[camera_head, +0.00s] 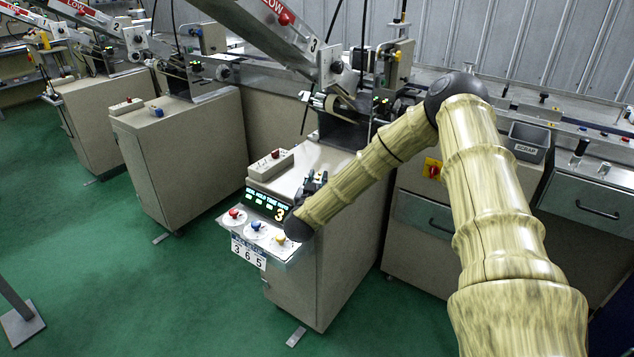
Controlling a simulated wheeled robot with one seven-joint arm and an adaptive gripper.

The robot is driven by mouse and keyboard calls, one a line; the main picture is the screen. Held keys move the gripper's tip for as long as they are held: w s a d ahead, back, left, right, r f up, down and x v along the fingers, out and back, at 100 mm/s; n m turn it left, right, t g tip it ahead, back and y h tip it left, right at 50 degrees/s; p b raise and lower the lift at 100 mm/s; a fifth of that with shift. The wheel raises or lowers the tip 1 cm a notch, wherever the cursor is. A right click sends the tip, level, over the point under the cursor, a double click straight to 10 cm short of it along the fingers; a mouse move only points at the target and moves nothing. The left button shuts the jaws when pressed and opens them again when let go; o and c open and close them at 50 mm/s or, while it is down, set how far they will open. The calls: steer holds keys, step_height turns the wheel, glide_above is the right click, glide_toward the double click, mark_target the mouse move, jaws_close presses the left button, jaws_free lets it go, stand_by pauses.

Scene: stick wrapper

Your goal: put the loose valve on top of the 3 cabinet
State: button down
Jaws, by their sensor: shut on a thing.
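The 3 cabinet (345,240) is a beige box with a lit "3" on its front display. Its top (318,160) is flat and grey. My arm reaches down from the right. My gripper (312,184) is dark and sits low at the front right part of the cabinet's top. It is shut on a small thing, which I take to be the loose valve. The wrist and fingers hide most of that thing, so its shape and whether it touches the top cannot be told.
A switch box (270,165) stands on the cabinet's top, left of my gripper. Red, blue and yellow knobs (256,226) sit on the front ledge. A machine with a roller (340,105) rises behind. A grey scrap bin (527,142) is at right. Green floor lies open in front.

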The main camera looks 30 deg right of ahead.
steer(key=shift+f, duration=0.15)
steer(key=c, duration=1.1)
jaws_free()
steer(key=shift+a, duration=0.1)
steer(key=b+v, duration=0.1)
steer(key=v, duration=1.1)
